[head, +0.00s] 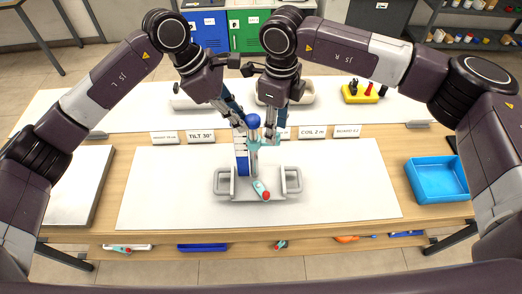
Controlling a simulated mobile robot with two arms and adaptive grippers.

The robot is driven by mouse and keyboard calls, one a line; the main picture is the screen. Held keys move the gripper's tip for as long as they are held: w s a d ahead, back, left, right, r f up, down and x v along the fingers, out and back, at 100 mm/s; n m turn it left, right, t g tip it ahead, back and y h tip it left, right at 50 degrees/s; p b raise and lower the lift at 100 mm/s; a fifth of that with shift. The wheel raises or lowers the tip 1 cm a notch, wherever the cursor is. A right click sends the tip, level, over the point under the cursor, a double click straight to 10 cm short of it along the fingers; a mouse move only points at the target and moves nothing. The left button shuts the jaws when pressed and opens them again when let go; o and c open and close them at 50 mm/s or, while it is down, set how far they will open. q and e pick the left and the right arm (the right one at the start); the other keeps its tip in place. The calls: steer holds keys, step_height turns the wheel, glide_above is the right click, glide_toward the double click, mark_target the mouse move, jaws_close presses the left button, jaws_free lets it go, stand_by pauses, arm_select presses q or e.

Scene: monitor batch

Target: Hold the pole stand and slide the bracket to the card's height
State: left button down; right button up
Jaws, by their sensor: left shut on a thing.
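The pole stand has a pale grey base with two side handles (222,181) and stands upright on the white mat. A blue ball (253,121) is at the pole's top. A blue-and-white stepped scale (242,160) rises along its left side. A teal bracket (256,145) sits on the upper pole. My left gripper (241,124) is shut at the pole's top, beside the ball; its exact contact is hidden. My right gripper (269,133) points down at the bracket's right side; its finger gap is unclear. Cards include TILT 30° (201,136) and COIL 2 m (312,132); one is partly hidden behind my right gripper.
A teal lever with a red tip (261,189) is at the base's front. A blue tray (437,180) stands at the right, a white panel (78,187) at the left. A yellow tool holder (360,95) stands at the back. The white mat (345,185) is clear on both sides.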

step_height(320, 180, up, 11)
steer(key=shift+f, duration=0.15)
stand_by(0.5)
arm_select(q)
steer(key=c, duration=1.8)
jaws_free()
steer(key=shift+r, duration=0.1)
steer(key=v, duration=1.1)
steer(key=shift+w+a+r, duration=0.1)
steer(key=shift+a+r, duration=0.15)
steer(key=shift+r, duration=0.05)
